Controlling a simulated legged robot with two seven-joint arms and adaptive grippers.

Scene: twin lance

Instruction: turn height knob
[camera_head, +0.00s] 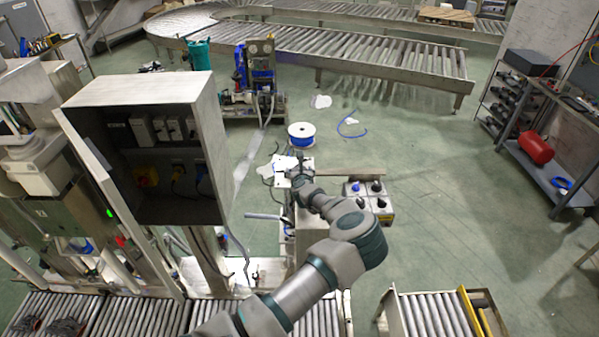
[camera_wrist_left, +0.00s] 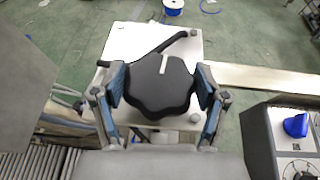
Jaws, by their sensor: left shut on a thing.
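The height knob (camera_wrist_left: 160,88) is a black lobed handwheel with a white mark on its top. It sits over a pale plate (camera_wrist_left: 118,45) in the left wrist view. My left gripper (camera_wrist_left: 160,86) has its two blue-padded fingers on either side of the knob, shut on it. In the head view my left gripper (camera_head: 298,176) is at the pale machine top, and the gripper and arm hide most of the knob there. My right gripper is not in view.
A grey box with blue and black knobs (camera_head: 368,198) stands right of the gripper. An open electrical cabinet (camera_head: 150,90) stands to the left. A blue cable spool (camera_head: 301,134) is on the floor behind. Roller conveyors (camera_head: 440,315) lie in front.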

